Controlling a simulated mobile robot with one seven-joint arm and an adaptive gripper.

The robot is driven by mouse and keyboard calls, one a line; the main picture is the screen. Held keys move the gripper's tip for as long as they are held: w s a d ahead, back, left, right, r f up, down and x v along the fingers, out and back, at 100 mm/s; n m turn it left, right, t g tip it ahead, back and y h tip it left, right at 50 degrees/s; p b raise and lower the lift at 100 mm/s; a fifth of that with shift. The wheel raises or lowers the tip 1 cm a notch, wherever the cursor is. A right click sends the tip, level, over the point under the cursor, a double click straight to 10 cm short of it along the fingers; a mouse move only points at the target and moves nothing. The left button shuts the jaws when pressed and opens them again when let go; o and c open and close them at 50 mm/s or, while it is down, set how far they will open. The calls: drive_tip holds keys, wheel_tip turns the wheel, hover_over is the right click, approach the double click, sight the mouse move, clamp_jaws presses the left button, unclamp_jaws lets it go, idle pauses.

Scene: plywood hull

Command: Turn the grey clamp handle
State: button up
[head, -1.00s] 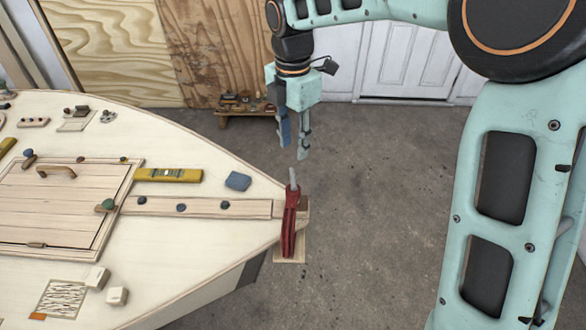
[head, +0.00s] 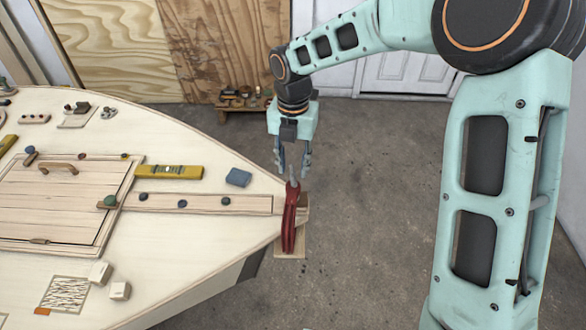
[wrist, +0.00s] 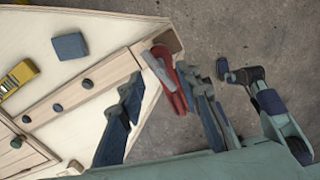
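The red clamp (head: 289,222) stands at the pointed tip of the plywood hull, and it also shows in the wrist view (wrist: 177,88). Its grey handle (head: 293,176) sticks up at the top; in the wrist view the grey handle (wrist: 158,70) lies along the red body. My gripper (head: 292,170) is open and points down just above the clamp, its fingers on either side of the handle's upper end in the head view. In the wrist view my gripper (wrist: 165,92) has its fingers wide apart, with the clamp showing between them. Contact with the handle cannot be told.
The pale hull deck (head: 190,235) fills the left. On it lie a yellow level (head: 170,172), a blue block (head: 238,177) and a wooden strip (head: 240,205) with dark knobs. A low bench (head: 240,103) with small items stands behind. The concrete floor (head: 370,220) right of the clamp is clear.

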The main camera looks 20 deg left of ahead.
drive_tip(key=shift+f, duration=1.05)
clamp_jaws()
drive_tip(key=shift+m, duration=0.3)
